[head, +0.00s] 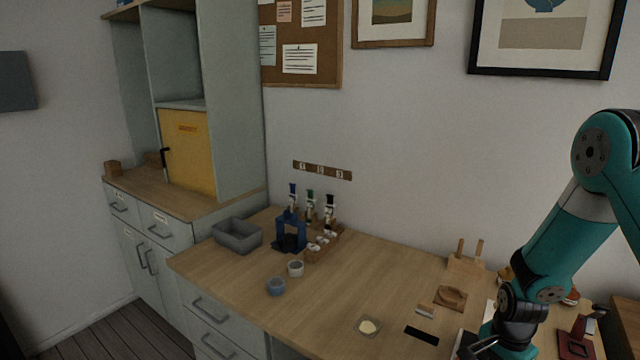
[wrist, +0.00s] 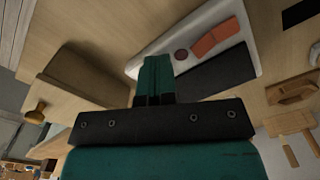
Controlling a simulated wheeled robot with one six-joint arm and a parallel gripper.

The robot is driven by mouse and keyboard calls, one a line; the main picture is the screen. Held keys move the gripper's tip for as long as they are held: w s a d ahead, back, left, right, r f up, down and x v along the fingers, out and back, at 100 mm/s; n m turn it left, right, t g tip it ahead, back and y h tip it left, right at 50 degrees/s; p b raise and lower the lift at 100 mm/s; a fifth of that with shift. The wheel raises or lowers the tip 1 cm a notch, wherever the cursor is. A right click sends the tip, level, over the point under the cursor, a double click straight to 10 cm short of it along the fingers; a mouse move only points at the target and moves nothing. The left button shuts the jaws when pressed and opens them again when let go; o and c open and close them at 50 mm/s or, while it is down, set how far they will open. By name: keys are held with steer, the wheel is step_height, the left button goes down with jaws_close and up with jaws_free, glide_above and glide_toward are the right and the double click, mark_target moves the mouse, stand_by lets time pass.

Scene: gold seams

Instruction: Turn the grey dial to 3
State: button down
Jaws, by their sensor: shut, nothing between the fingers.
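I cannot make out a grey dial in either view. My gripper (head: 478,348) is low over the front right of the wooden worktop in the head view, partly cut off by the bottom edge. In the wrist view my gripper (wrist: 155,68) has its teal fingers together with nothing between them. I cannot tell whether the fingers touch any of these.
The worktop (head: 330,285) has a grey bin (head: 237,236), a blue stand (head: 291,235), small cups (head: 295,268) and a dish with a pale yellow content (head: 368,327). A wooden block with two pegs (head: 466,262) stands at the back right. A yellow cabinet door (head: 190,150) is at left.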

steer(key=shift+d+r+p, duration=0.2)
steer(key=shift+r+p, duration=1.25)
steer(key=shift+r, duration=0.9)
